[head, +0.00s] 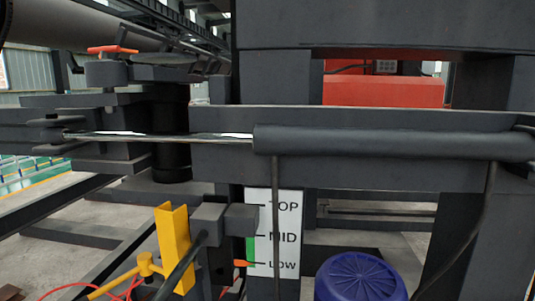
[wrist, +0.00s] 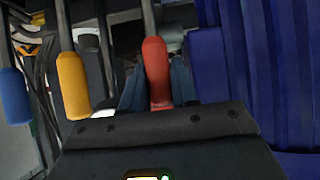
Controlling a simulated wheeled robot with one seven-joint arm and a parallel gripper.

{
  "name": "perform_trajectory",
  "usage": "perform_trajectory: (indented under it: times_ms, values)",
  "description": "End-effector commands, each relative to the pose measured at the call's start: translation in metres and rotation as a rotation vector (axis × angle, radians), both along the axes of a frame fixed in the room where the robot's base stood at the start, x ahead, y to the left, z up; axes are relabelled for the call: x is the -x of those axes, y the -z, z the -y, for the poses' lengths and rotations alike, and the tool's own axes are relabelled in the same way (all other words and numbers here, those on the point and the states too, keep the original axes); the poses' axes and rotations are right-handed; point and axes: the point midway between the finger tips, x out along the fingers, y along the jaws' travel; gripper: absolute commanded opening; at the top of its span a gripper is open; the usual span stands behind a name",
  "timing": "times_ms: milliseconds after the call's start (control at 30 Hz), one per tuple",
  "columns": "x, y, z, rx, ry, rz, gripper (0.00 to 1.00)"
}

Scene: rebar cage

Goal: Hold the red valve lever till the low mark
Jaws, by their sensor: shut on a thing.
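The red valve lever (wrist: 157,62) stands in the middle of the wrist view. My gripper (wrist: 158,90) is shut on it, with one dark finger on each side of the red grip. The lever's lower end is hidden behind the gripper body. I cannot make out the gripper or this lever in the head view. There a white scale board (head: 287,222) reads TOP, MID and LOW. An orange pointer (head: 243,263) sits at its left edge, level with the LOW mark (head: 283,264).
In the wrist view, a yellow lever (wrist: 73,85) and a blue lever (wrist: 14,96) stand left of the red one. A ribbed blue body (wrist: 262,60) is close on the right. In the head view, a blue motor (head: 358,280) and a yellow bracket (head: 172,248) flank the scale.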

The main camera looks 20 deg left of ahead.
Motion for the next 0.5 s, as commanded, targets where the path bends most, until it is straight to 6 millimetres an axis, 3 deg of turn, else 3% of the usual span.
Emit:
perform_trajectory:
  times_ms: [33, 67, 200, 500]
  values:
    - [0.0036, 0.0023, 0.0010, -0.009, 0.002, 0.046, 0.00]
    - [0.0001, -0.0062, 0.0004, -0.006, 0.000, 0.042, 0.32]
    - [0.0007, -0.0048, 0.0003, -0.005, -0.001, 0.034, 0.45]
    - [0.0045, -0.0065, 0.0010, -0.006, 0.000, 0.028, 0.47]
